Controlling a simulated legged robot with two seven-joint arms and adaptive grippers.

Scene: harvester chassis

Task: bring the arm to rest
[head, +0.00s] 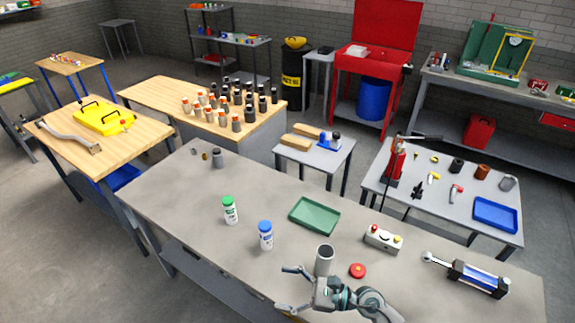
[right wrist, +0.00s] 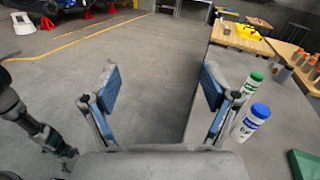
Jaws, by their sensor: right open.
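My right gripper (head: 288,289) is over the front edge of the grey workbench (head: 185,205), with its two fingers spread and nothing between them. In the right wrist view its blue-padded fingers (right wrist: 162,88) stand wide apart, with grey floor and the bench edge beyond. A dark arm part of mine shows at the left of that view. My left gripper cannot be made out in either view.
A green tray (head: 314,215), a control box (head: 383,238) and a cylinder (head: 478,278) lie farther off. Open floor lies left of the bench.

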